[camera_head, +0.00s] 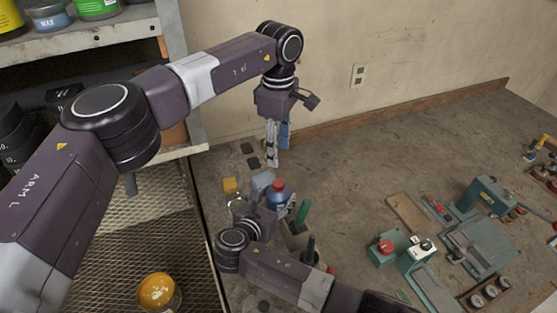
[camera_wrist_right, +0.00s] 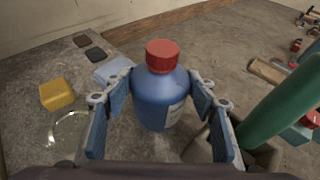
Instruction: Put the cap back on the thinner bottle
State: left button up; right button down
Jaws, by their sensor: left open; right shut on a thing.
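A blue bottle (camera_head: 283,200) with a pale label stands on the worktop. It fills the middle of the right wrist view (camera_wrist_right: 157,105). A red cap (camera_wrist_right: 162,55) sits on top of its neck; I cannot tell whether it is screwed tight. My right gripper (camera_wrist_right: 160,108) has its two blue-padded fingers around the bottle's body, one on each side, shut on it. My left gripper (camera_head: 277,145) points down, open and empty, behind and above the bottle, apart from it.
A yellow block (camera_wrist_right: 57,94), a clear round dish (camera_wrist_right: 68,130) and a grey-blue block (camera_wrist_right: 113,70) lie left of the bottle. A green-handled tool (camera_wrist_right: 285,100) rises from a grey holder (camera_wrist_right: 262,155) at right.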

pick_arm(q)
jog(key=shift+r, duration=0.35)
pick_arm(e)
jog(key=c, duration=0.8)
grip_release()
jog(key=v, duration=1.2)
pick_arm(q)
jog(key=shift+s+f, duration=0.1)
jog(key=shift+f, duration=0.05)
pick_arm(e)
jog(key=shift+s+f, duration=0.1)
